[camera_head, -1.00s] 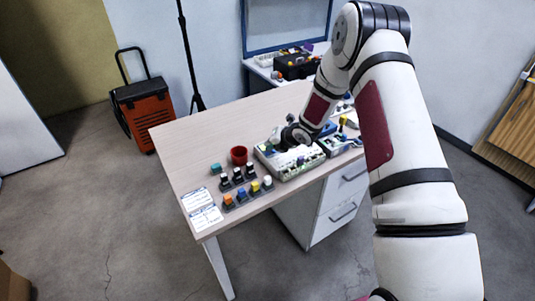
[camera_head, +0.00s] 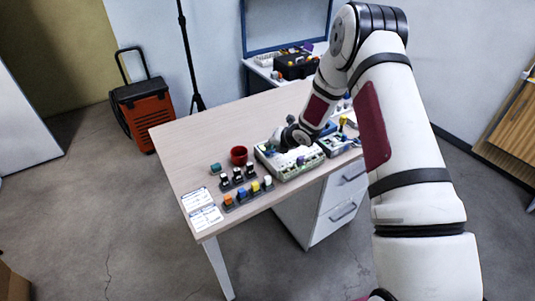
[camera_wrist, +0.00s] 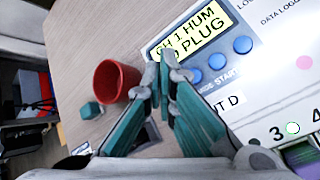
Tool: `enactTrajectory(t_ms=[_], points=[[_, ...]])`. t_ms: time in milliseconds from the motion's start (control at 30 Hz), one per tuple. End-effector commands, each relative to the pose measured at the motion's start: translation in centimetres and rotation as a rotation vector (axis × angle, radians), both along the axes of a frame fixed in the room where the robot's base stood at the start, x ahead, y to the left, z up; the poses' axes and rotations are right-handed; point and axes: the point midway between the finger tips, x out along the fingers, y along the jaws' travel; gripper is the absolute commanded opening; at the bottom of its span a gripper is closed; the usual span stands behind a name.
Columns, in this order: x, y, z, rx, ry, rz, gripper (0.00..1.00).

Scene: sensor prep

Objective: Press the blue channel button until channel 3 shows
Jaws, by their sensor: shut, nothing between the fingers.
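The data logger (camera_head: 292,170) is a pale box on the table, under my gripper. A row of blue buttons lies below the display: a right one (camera_wrist: 242,45), a middle one (camera_wrist: 217,61) and a left one (camera_wrist: 195,75). The labels are partly hidden; "START" is legible. My gripper (camera_wrist: 168,62) is shut and empty, its fingertips over the panel at the display's lower left, beside the left button. I cannot tell whether they touch the panel.
A red cup (camera_head: 239,155) and a small teal block (camera_head: 215,168) stand left of the logger. Racks of coloured plugs (camera_head: 248,194) and white printed cards (camera_head: 202,208) lie nearer the front left edge. Another device (camera_head: 335,144) sits right of the logger. The table's back left is clear.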

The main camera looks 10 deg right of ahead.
Motion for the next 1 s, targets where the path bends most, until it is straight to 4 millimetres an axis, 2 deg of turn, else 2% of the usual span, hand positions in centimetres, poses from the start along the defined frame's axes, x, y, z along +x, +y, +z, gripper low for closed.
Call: enactTrajectory(t_ms=[1000], points=[[0.02,0.00,-0.98,0.000,0.000,0.000,0.00]])
